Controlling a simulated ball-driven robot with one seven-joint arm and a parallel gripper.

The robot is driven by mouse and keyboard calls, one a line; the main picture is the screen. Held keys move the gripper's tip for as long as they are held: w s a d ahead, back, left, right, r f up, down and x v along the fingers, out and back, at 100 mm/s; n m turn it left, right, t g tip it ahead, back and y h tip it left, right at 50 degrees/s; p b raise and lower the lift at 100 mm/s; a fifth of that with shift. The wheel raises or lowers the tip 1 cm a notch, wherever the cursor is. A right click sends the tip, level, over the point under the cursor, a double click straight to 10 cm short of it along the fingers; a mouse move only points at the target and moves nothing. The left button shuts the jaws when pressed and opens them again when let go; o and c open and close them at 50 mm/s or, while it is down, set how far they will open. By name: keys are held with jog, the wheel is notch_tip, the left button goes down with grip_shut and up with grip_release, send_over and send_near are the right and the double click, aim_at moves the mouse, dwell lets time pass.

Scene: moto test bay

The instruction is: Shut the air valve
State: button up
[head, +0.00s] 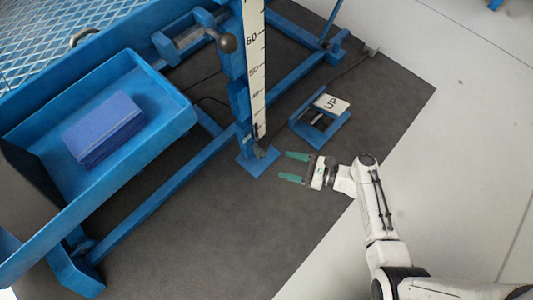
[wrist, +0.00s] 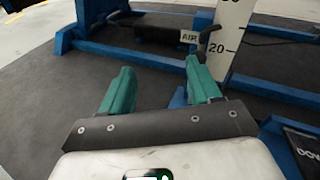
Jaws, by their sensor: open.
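A white tag marked AIR (wrist: 189,37) shows in the upper part of the wrist view. A small dark lever (wrist: 209,33) sits just right of it, beside the white ruler scale; it looks like the air valve handle. Whether it is turned open or shut is unclear. In the head view, a small dark part (head: 265,152) shows at the foot of the scale post, likely the same valve. My gripper (head: 290,167) is open and empty, close to the right of the post foot. In the wrist view, its green fingers (wrist: 160,66) are apart, pointing toward the tag and lever, not touching them.
The blue post with its ruler scale (head: 257,85) rises beside the valve. A blue pedal with an UP plate (head: 331,103) stands right of the post. A blue tray (head: 172,103) holds a blue block (head: 104,128) at left. Dark mat (head: 225,215) lies clear in front.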

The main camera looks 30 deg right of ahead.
aim_at(266, 144)
jog(key=w+d+f+m+t+h+b, duration=0.2)
jog(key=w+d+f+m+t+b, duration=0.15)
jog(key=f+m+b, duration=0.2)
jog(key=shift+m+t, duration=0.25)
jog(key=shift+m, duration=0.2)
jog(key=b+x, duration=0.1)
jog(key=x, duration=0.4)
jog(key=b+x, duration=0.1)
jog(key=x, duration=0.4)
jog(key=shift+a+f, duration=0.2)
jog(key=shift+a, duration=0.15)
grip_shut()
